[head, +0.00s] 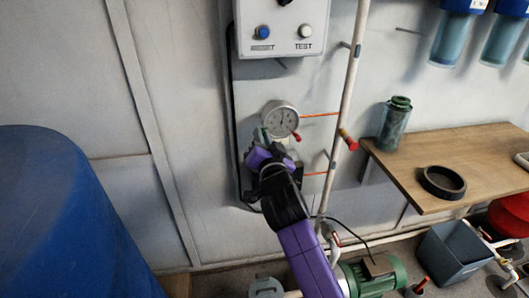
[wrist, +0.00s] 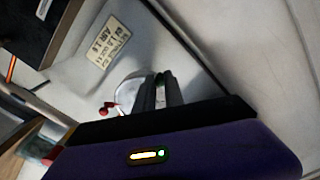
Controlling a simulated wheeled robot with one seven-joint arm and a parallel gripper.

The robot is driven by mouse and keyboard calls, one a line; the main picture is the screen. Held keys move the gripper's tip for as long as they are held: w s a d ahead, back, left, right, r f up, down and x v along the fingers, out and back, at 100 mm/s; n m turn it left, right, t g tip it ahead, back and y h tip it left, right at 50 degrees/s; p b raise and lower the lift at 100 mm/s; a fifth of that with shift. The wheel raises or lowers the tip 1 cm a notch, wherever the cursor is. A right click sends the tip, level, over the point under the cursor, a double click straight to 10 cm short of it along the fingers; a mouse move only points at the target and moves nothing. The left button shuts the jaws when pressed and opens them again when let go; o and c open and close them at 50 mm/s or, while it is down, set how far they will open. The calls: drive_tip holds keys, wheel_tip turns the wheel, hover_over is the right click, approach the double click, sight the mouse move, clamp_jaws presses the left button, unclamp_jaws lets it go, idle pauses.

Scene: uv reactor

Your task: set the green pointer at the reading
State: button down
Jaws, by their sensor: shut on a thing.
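A round dial gauge (head: 281,118) with a white face and dark marks hangs on the pale wall panel, below a grey control box. My gripper (head: 267,143) reaches up to the gauge's lower left edge. A little green shows beside its fingers there; the green pointer is mostly hidden by them. In the wrist view the two dark fingers (wrist: 160,88) are close together at the gauge's silver rim (wrist: 129,88), shut on what seems to be the pointer. The reading cannot be made out.
A red-tipped lever (head: 297,137) sits at the gauge's lower right. A grey box (head: 284,28) with RESET and TEST buttons is above. A white pipe (head: 352,85) runs to the right. A wooden shelf (head: 450,150) stands further right, and a blue barrel (head: 70,215) at left.

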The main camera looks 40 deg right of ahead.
drive_tip(key=shift+s+d+r+m+b, duration=0.1)
drive_tip(key=shift+r+m+b, duration=0.6)
drive_tip(key=shift+m, duration=0.55)
drive_tip(key=shift+w+r+m+b, duration=0.1)
drive_tip(key=shift+r+m+b, duration=0.65)
drive_tip(key=shift+m, duration=0.45)
drive_tip(key=shift+s+d+r+m+b, duration=0.1)
drive_tip(key=shift+r+m+b, duration=0.6)
drive_tip(key=shift+m, duration=0.55)
drive_tip(key=c, duration=1.4)
unclamp_jaws()
drive_tip(key=shift+s, duration=0.1)
drive_tip(key=v, duration=0.7)
drive_tip(key=shift+s+a, duration=0.25)
drive_tip(key=shift+s, duration=0.05)
